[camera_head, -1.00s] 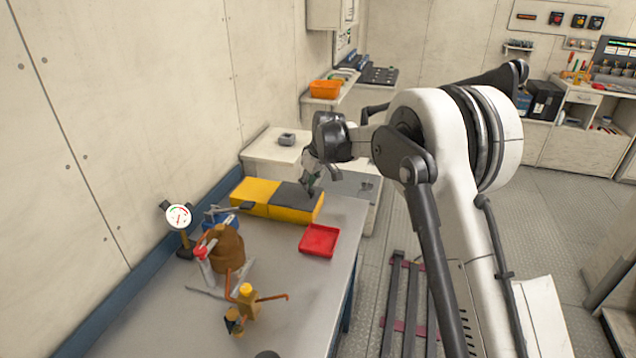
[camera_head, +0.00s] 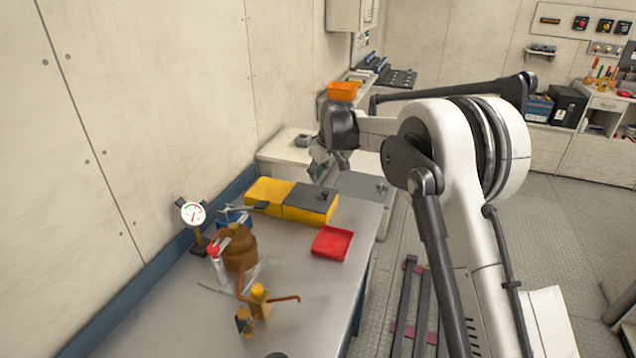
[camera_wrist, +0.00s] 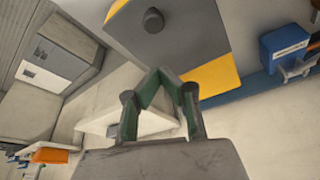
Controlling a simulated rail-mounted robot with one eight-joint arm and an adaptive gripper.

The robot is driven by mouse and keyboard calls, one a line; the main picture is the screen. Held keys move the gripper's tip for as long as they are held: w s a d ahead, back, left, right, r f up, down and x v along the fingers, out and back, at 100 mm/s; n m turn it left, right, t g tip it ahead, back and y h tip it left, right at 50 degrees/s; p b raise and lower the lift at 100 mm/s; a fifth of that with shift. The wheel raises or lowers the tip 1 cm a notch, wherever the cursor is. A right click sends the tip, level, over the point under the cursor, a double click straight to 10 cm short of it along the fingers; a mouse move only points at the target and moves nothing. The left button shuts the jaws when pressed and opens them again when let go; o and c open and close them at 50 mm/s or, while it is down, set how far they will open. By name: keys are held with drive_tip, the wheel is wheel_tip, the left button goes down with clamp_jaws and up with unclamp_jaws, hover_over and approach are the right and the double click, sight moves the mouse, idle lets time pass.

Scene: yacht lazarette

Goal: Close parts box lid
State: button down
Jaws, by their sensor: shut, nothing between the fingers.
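The parts box (camera_head: 268,194) is yellow and stands at the far end of the workbench against the wall side. Its dark grey lid (camera_head: 305,198) lies flat over the right part, with a small dark knob (camera_head: 324,196) near its right end. The left part shows a plain yellow top. My gripper (camera_head: 318,172) is above and behind the lid, apart from it. In the wrist view, my gripper (camera_wrist: 160,72) has its fingertips together with nothing between them. The lid (camera_wrist: 180,35) and its round knob (camera_wrist: 153,20) show beyond the fingers, with yellow box surface (camera_wrist: 215,76) beside it.
A red tray (camera_head: 332,243) sits in front of the box. A gauge (camera_head: 193,213), brown pot (camera_head: 240,250), spray can (camera_head: 217,266) and yellow bottle with copper pipe (camera_head: 259,300) crowd the bench's left side. A blue box (camera_wrist: 285,47) shows in the wrist view.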

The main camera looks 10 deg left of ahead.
sight(321, 196)
drive_tip(key=s+d+r+m+t, duration=0.1)
drive_tip(key=s+d+r, duration=0.4)
drive_tip(key=d+r, duration=0.25)
drive_tip(key=s+d+r+m, duration=0.2)
drive_tip(key=s+d+r, duration=0.35)
drive_tip(key=r, duration=0.35)
drive_tip(key=s+d+r+m+t+h, duration=0.15)
drive_tip(key=s+d+r, duration=0.35)
drive_tip(key=s+d, duration=0.65)
drive_tip(key=s+d+f+m, duration=0.2)
drive_tip(key=s+d+f, duration=0.1)
drive_tip(key=s, duration=0.6)
drive_tip(key=s+d+f+m+t+h, duration=0.1)
drive_tip(key=s+d+f+m, duration=0.1)
drive_tip(key=s+d, duration=0.3)
drive_tip(key=s+d+f+m+t, duration=0.1)
drive_tip(key=s+d+f, duration=0.3)
drive_tip(key=s, duration=0.9)
drive_tip(key=shift+d+f+m+h+b, duration=0.2)
drive_tip(key=shift+f+m+h+b, duration=0.15)
drive_tip(key=shift+f+m, duration=0.25)
